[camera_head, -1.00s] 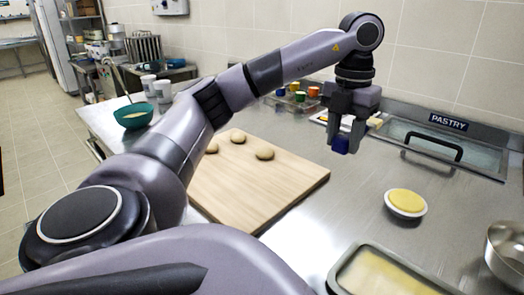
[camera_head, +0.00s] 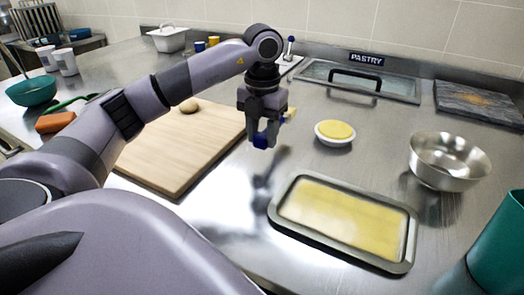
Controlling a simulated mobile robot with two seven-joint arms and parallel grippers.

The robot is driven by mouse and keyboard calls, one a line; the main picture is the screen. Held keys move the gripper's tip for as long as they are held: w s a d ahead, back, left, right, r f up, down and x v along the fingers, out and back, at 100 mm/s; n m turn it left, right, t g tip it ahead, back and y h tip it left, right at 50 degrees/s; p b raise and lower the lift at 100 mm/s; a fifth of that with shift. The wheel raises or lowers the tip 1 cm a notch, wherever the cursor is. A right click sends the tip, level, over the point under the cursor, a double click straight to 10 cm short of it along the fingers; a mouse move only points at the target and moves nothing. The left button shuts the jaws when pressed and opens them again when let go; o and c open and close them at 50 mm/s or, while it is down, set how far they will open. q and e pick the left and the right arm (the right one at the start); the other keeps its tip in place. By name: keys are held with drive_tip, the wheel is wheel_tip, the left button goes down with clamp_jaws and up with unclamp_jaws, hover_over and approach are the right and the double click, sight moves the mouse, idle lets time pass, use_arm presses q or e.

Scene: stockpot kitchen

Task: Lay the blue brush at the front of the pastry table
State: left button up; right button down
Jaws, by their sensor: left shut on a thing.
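My left gripper (camera_head: 264,134) is shut on the blue brush (camera_head: 260,141). Blue shows between the fingertips, and a pale end (camera_head: 290,113) sticks out to the right behind them; the fingers hide much of the rest. The gripper points down and holds the brush above the steel pastry table (camera_head: 225,220), just right of the wooden board. A shadow or reflection lies on the steel below it. The front of the table by the tray is partly bare. My right gripper is not in view.
A wooden board (camera_head: 170,160) lies left of the gripper. A tray with yellow contents (camera_head: 340,212) lies in front, right. A small white dish (camera_head: 334,140), a steel bowl (camera_head: 447,162) and a teal container (camera_head: 500,245) stand to the right.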

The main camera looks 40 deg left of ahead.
sight(262, 162)
use_arm(q)
drive_tip(key=shift+f, duration=2.25)
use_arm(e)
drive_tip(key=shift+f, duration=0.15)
use_arm(q)
drive_tip(key=o, duration=1.1)
drive_tip(key=shift+f, duration=0.1)
drive_tip(key=shift+o, duration=0.2)
wheel_tip(262, 162, up, 12)
drive_tip(key=shift+f+p, duration=0.15)
drive_tip(key=shift+p, duration=0.65)
drive_tip(key=shift+r, duration=0.3)
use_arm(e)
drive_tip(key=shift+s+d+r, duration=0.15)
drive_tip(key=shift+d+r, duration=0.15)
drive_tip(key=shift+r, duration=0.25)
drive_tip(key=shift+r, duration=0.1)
